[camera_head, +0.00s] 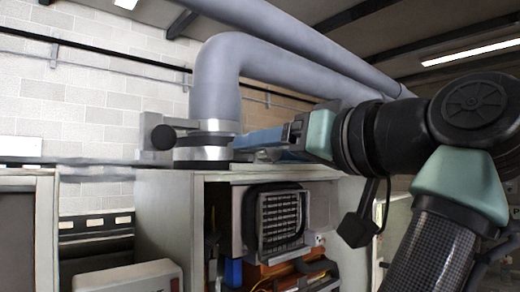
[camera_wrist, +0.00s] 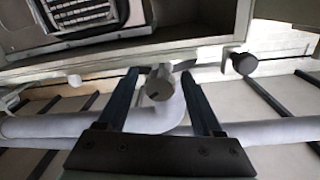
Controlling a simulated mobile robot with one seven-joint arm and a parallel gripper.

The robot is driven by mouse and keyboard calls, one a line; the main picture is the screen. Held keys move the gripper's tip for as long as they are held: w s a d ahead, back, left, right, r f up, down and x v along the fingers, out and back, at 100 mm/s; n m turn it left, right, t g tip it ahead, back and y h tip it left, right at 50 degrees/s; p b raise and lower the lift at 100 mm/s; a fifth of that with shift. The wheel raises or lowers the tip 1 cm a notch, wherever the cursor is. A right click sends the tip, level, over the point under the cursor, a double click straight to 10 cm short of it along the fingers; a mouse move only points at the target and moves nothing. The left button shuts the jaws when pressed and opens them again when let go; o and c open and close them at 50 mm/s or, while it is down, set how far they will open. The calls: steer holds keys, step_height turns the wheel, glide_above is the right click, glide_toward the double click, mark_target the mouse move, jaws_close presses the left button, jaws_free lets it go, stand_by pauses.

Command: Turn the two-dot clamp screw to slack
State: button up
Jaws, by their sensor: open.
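A grey knob (camera_wrist: 158,84) shows between the two blue fingers of my open gripper (camera_wrist: 162,73) in the wrist view. I cannot tell whether the fingers touch it. A second, dark round knob (camera_wrist: 243,63) is to the right, outside the fingers. In the head view a dark knob (camera_head: 163,137) sticks out left of the metal collar (camera_head: 204,150) at the foot of the grey flue pipe (camera_head: 216,85). My gripper (camera_head: 245,140) reaches in from the right, its fingers close to the collar. I make out no dot marks on either knob.
The heater cabinet (camera_head: 166,213) stands below the collar, its front open on a fan grille (camera_head: 280,220) and wiring. The flue pipe bends right above my arm. Another cabinet (camera_head: 46,235) is at left, before a white block wall (camera_head: 95,100).

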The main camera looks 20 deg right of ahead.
steer(key=shift+s, duration=0.15)
jaws_close()
stand_by(0.4)
steer(key=shift+f+n+b, duration=0.1)
steer(key=shift+n+b, duration=1.1)
steer(key=shift+n, duration=0.1)
steer(key=shift+n+b, duration=0.75)
steer(key=shift+n, duration=0.85)
steer(key=shift+r, duration=0.2)
